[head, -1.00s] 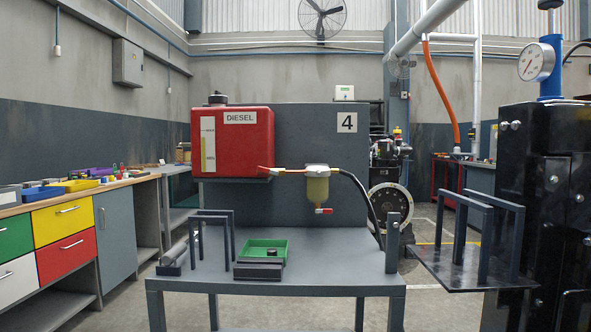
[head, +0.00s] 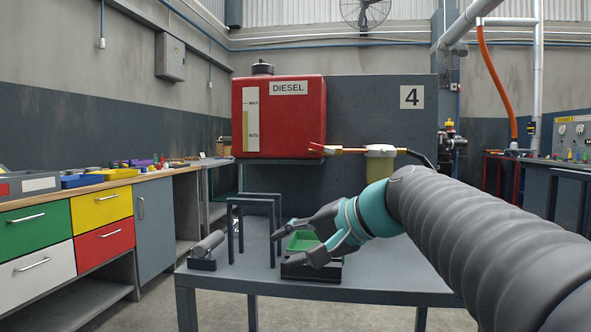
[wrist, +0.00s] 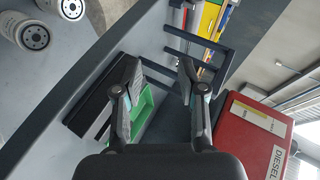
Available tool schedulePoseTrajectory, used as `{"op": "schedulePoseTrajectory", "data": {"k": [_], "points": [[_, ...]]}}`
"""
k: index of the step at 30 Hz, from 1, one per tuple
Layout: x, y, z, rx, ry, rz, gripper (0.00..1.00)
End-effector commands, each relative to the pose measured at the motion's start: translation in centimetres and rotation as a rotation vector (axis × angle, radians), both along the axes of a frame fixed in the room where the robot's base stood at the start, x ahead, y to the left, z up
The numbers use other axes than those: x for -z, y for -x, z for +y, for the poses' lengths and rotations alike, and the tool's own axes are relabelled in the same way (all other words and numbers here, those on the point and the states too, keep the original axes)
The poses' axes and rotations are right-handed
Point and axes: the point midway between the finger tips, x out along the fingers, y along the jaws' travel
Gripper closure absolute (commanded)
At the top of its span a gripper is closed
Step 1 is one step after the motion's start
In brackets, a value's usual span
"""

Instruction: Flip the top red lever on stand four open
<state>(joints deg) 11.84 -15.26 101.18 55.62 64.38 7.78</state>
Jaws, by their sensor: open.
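Stand four is the grey panel (head: 375,110) with a "4" plate (head: 411,97). A red lever (head: 318,147) points left from a brass-coloured pipe, just in front of the lower right of the red diesel tank (head: 284,118). My gripper (head: 279,248) is open and empty, over the bench, below and left of the top lever. In the wrist view, my gripper (wrist: 158,62) is open and the tank (wrist: 252,135) is at right. No lever shows there.
The grey bench (head: 370,270) carries a green tray (head: 301,241), a dark block (head: 312,269) and dark upright frames (head: 250,215) close to my gripper. White filters (wrist: 33,35) show in the wrist view. A workbench with coloured drawers (head: 100,207) stands left.

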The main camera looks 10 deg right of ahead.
Motion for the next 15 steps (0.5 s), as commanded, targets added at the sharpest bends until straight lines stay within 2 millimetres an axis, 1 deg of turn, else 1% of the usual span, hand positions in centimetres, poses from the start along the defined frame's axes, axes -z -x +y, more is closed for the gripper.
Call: {"op": "schedulePoseTrajectory", "data": {"k": [1, 4, 6, 8, 9, 12, 15], "points": [[-1.0, -2.3, -0.7, 0.013, -0.08, -0.017, 0.59], [-4.7, -6.1, -2.1, 0.021, -0.25, -0.061, 0.59], [-7.2, -8.6, -3.5, 0.019, -0.371, -0.098, 0.59], [-9.3, -10.3, -5.0, 0.01, -0.467, -0.134, 0.59], [-10.5, -11.2, -6.0, 0.003, -0.525, -0.157, 0.59], [-13.1, -12.8, -8.5, -0.02, -0.65, -0.211, 0.59], [-14.1, -14.1, -10.8, -0.022, -0.721, -0.239, 0.59]]}}
